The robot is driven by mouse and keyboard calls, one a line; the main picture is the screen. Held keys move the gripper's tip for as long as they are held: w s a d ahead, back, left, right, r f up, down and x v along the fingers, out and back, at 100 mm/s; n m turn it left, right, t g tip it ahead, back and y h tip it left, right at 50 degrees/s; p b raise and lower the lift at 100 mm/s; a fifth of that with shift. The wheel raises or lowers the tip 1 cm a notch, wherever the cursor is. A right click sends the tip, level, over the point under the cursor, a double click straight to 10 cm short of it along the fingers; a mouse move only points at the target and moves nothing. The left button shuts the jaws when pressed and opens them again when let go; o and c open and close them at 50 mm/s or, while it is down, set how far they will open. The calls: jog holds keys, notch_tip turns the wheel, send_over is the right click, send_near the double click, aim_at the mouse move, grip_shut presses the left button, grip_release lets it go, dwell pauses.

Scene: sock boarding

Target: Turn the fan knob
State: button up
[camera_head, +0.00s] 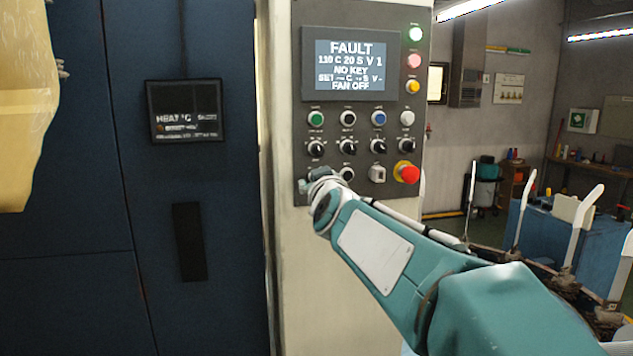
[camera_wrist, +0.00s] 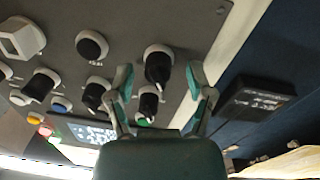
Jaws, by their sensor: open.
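The grey control panel (camera_head: 383,100) carries several black rotary knobs; I cannot read which one is labelled fan. My gripper (camera_head: 320,180) is at the panel's lower left corner and hides the knob there in the head view. In the wrist view, my gripper (camera_wrist: 160,78) is open, with one finger on each side of a black knob (camera_wrist: 158,67) with a pale ring. I cannot tell whether the fingers touch it. Another knob (camera_wrist: 149,105) lies below it in that view. The screen (camera_head: 350,64) reads FAULT, NO KEY and FAN OFF.
A red emergency button (camera_head: 408,173) and a square key switch (camera_head: 377,174) share the bottom row. A plain black knob (camera_wrist: 91,45) sits close beside the gripper. A dark heat display (camera_head: 185,111) is on the blue cabinet at left. Lamps (camera_head: 415,60) line the panel's right edge.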

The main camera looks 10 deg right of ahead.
grip_shut()
jog(key=shift+m, duration=0.4)
jog(key=m, duration=0.5)
jog(key=shift+d, duration=0.1)
jog(key=m, duration=0.5)
jog(key=shift+f+m+y, duration=0.1)
jog(key=shift+m+y, duration=0.2)
jog(key=shift+m, duration=0.1)
jog(key=shift+g, duration=0.3)
